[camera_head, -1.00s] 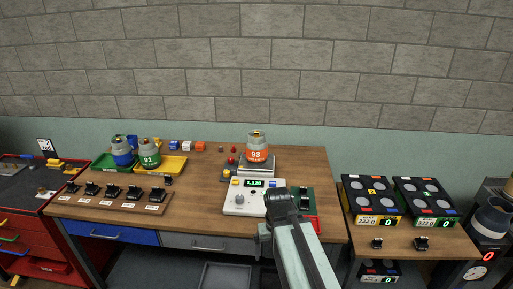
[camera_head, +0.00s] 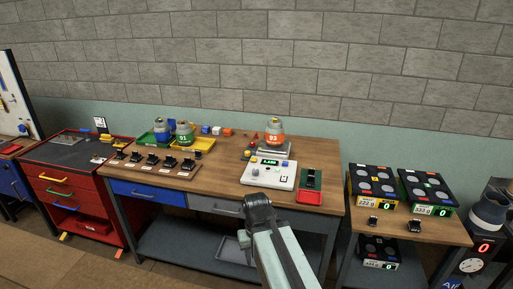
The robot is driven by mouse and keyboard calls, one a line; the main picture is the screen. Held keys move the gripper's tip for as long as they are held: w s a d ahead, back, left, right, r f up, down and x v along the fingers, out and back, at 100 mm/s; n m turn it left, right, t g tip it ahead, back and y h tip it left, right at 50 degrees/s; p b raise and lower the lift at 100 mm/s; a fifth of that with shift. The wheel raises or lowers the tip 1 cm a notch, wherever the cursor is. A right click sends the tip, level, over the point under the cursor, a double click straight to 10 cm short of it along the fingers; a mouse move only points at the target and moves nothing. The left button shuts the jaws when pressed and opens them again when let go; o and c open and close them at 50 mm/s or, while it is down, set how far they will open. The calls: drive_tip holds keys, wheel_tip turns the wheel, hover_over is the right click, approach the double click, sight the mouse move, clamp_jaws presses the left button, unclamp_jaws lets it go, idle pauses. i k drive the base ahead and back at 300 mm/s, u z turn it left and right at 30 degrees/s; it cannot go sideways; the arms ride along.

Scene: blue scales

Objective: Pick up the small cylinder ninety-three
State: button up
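The small cylinder 93 (camera_head: 274,130) is grey with an orange band marked 93. It stands upright on the silver pan of a scale (camera_head: 289,151) at the back right of the wooden workbench. The scale's white control box (camera_head: 268,173), with a lit green display, sits in front of it. My arm rises from the bottom edge, and its black end (camera_head: 257,202) shows in front of the bench, well short of the cylinder in the picture. No fingers can be made out there, so I cannot tell how my gripper stands. Nothing is seen touching the cylinder.
A green cylinder 91 (camera_head: 185,133) and a blue cylinder (camera_head: 161,131) stand at the trays on the left. Several black switches line a wooden strip (camera_head: 153,166). A red and green device (camera_head: 311,187) is right of the control box. A side table (camera_head: 433,229) holds black boxes.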

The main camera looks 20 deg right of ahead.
sight(275, 130)
drive_tip(key=z, duration=0.4)
drive_tip(key=k, duration=0.4)
drive_tip(key=u, duration=0.95)
drive_tip(key=i, duration=2.5)
drive_tip(key=u, duration=0.2)
